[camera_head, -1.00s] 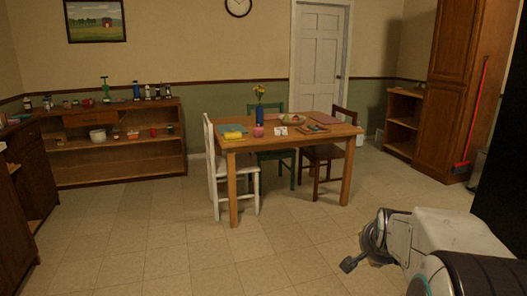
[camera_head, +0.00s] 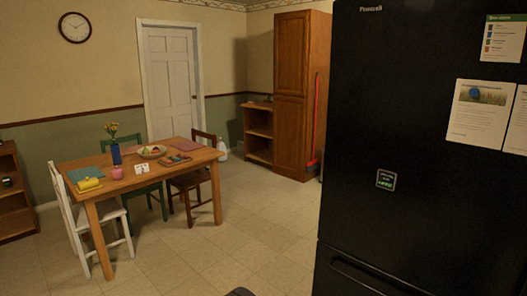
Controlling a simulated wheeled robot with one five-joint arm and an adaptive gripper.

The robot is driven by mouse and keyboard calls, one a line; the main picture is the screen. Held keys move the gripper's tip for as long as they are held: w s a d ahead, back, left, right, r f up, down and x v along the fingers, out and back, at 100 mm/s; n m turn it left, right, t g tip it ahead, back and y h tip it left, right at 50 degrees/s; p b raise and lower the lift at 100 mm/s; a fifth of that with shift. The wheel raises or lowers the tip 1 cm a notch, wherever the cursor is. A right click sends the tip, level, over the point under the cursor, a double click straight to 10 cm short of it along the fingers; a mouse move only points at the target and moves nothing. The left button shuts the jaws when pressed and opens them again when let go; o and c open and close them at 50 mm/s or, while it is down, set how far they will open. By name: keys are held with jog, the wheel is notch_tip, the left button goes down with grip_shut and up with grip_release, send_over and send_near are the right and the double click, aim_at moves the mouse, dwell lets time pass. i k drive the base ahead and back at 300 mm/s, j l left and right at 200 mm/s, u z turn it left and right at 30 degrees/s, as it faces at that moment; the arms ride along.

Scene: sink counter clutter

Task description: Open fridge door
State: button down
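The black fridge (camera_head: 400,120) fills the right side of the head view, close to me. Its large upper door is shut and carries several paper notes and a small square magnet (camera_head: 386,180). A horizontal handle (camera_head: 375,280) shows low on the fridge front, below the upper door, partly cut off by the bottom edge. No handle of the upper door shows. A small dark tip at the bottom edge, left of the fridge, may be part of my gripper (camera_head: 240,292). It is apart from the fridge in the picture, and its fingers are hidden.
A wooden table (camera_head: 130,178) with a vase, a bowl and other items stands at left, with several chairs around it. A tall wooden cabinet (camera_head: 292,90) and a low shelf (camera_head: 259,133) stand behind. The tiled floor (camera_head: 250,220) between table and fridge is clear.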

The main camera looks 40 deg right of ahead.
aim_at(453, 223)
jog(key=z, duration=2.65)
